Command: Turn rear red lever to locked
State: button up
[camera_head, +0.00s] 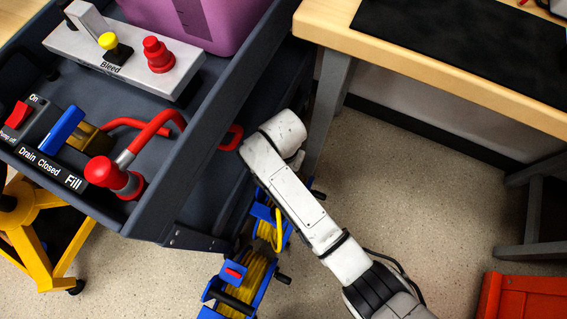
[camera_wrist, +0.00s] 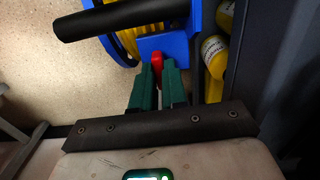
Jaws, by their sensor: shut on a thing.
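Two blue reels with yellow cord stand low beside the grey cart in the head view. The nearer reel (camera_head: 240,287) shows a red lever (camera_head: 235,271) on its blue top, with nothing touching it. The farther reel (camera_head: 267,227) is partly covered by my arm and the cart, and its lever is hidden there. In the wrist view, my gripper (camera_wrist: 158,72) has its two green fingers closed around a small red lever (camera_wrist: 157,60) on a blue reel housing (camera_wrist: 174,43). My gripper is hidden in the head view. I cannot read any lock marking.
The grey cart (camera_head: 215,113) stands close on the left of my arm. A wooden bench (camera_head: 440,75) with a black mat is at the upper right, and an orange-red box (camera_head: 525,297) is at the lower right. Yellow bottles (camera_wrist: 215,52) sit right of the fingers.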

grip_shut()
jog(key=shift+r+n+p, duration=0.15)
jog(key=shift+n+p, duration=0.15)
jog(key=shift+p, duration=0.2)
jog(key=n+p, duration=0.2)
jog(key=p, duration=0.1)
jog(key=shift+r+n, duration=0.1)
jog(key=shift+n, duration=0.3)
jog(key=n+p, duration=0.3)
jog(key=n, duration=0.2)
jog(key=n+p, duration=0.2)
jog(key=n, duration=0.3)
jog(key=shift+f+n+p, duration=0.2)
jog(key=shift+n+p, duration=0.55)
jog(key=shift+n, duration=1.45)
jog(key=o, duration=0.6)
grip_release()
